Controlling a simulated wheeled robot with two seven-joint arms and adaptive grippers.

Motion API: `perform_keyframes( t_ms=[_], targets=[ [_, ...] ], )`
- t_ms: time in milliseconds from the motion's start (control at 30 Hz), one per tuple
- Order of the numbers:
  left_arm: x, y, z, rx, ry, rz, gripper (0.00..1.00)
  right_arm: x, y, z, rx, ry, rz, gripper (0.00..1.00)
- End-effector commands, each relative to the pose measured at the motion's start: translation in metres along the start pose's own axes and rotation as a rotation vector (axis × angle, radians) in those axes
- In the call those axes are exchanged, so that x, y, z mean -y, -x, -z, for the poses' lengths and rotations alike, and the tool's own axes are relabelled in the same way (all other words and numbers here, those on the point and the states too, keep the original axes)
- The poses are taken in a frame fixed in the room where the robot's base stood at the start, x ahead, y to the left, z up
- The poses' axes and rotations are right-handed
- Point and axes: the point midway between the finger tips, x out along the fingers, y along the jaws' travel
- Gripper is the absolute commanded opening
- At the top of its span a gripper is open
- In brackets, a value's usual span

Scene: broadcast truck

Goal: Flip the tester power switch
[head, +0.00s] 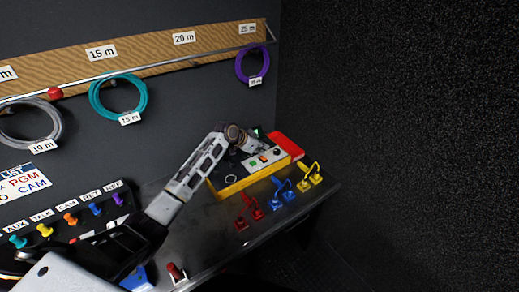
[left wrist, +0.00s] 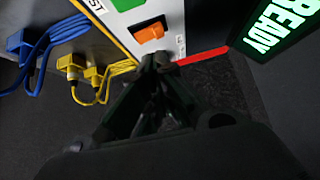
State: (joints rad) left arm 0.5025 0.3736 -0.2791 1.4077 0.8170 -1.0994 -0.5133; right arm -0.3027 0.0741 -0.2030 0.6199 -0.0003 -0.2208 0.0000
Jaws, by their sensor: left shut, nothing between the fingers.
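The tester (head: 228,184) is a yellow-edged box with a light panel, standing on the dark bench. In the left wrist view its panel (left wrist: 168,14) carries an orange rocker switch (left wrist: 150,33) and a green part above it. My left gripper (head: 262,147) reaches over the tester's far side and is small in the head view. In the left wrist view my left gripper (left wrist: 155,62) is shut and empty, its tips just below the orange switch. I cannot tell whether they touch the panel. My right gripper is not in view.
A lit READY display (left wrist: 268,25) stands beside the tester, and a red part (head: 288,145) is at its back edge. Red (head: 248,211), blue (head: 283,191) and yellow (head: 310,176) cabled connectors lie along the bench's front edge. Coiled cables hang on the wall.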

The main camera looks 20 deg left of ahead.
Motion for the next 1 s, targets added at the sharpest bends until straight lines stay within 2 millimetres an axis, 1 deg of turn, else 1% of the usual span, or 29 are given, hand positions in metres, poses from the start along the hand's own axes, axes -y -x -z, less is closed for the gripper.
perform_keyframes(
  t_ms=[67, 267, 367, 733, 1000],
  targets=[
    [-0.002, 0.004, 0.006, -0.001, 0.0, -0.002, 0.0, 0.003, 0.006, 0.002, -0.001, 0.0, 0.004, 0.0],
    [-0.005, 0.01, 0.015, -0.002, -0.001, -0.004, 0.0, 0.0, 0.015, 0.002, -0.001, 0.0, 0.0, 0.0],
    [-0.005, 0.019, 0.012, -0.001, 0.0, -0.003, 0.0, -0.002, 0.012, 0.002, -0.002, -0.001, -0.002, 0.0],
    [-0.007, 0.057, 0.012, -0.001, -0.002, -0.004, 0.0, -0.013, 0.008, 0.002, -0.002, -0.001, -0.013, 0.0],
    [-0.007, 0.087, 0.012, 0.0, -0.001, -0.004, 0.0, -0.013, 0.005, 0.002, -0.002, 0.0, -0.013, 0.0]
  ],
)
